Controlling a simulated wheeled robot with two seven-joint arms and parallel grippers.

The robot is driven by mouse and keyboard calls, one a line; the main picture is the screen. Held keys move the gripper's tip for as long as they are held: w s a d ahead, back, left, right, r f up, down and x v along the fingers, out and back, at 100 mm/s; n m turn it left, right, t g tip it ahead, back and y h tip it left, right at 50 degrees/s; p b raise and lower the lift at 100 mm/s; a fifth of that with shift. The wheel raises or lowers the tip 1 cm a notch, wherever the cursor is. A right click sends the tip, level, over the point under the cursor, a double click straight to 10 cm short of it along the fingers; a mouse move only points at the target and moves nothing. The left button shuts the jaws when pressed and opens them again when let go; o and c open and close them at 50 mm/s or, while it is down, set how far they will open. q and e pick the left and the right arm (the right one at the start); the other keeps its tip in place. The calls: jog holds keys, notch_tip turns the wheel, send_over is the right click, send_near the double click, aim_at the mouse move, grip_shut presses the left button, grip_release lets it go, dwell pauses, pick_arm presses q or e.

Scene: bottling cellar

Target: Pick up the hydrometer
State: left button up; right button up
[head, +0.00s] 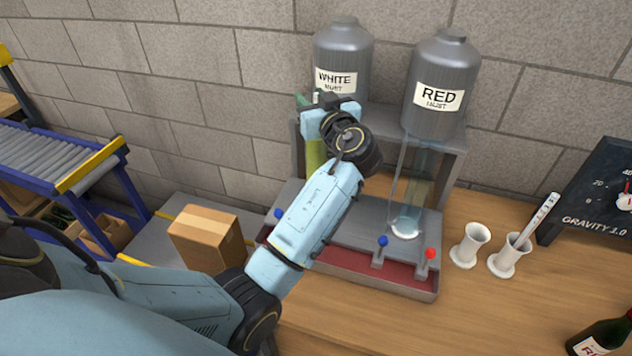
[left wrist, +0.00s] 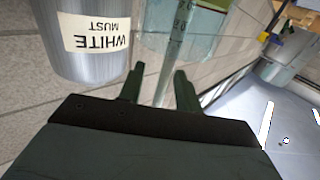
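A thin glass hydrometer (left wrist: 178,32) with number marks shows in the left wrist view, in front of or inside a clear cylinder (left wrist: 205,20) of pale liquid. My left gripper (left wrist: 160,88) has its two dark fingers apart, and the lower stem shows in the gap between them. I see no contact between fingers and stem. In the head view my left gripper (head: 318,100) is at the front of the WHITE MUST tank (head: 342,50), and my arm hides most of the cylinder there. A similar marked stick (head: 546,212) leans in a white cup (head: 507,258). My right gripper is not in view.
The RED MUST tank (head: 440,70) stands to the right on the dispenser. An empty-looking white cup (head: 469,246), a dark gauge board (head: 590,195) and a bottle (head: 602,338) are on the wooden bench (head: 400,325). A cardboard box (head: 205,237) is left of my arm.

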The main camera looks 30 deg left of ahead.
pick_arm(q)
grip_shut()
dwell(0.4)
notch_tip(320, 180, up, 28)
jog(key=b, duration=0.1)
dwell(0.5)
dwell(1.9)
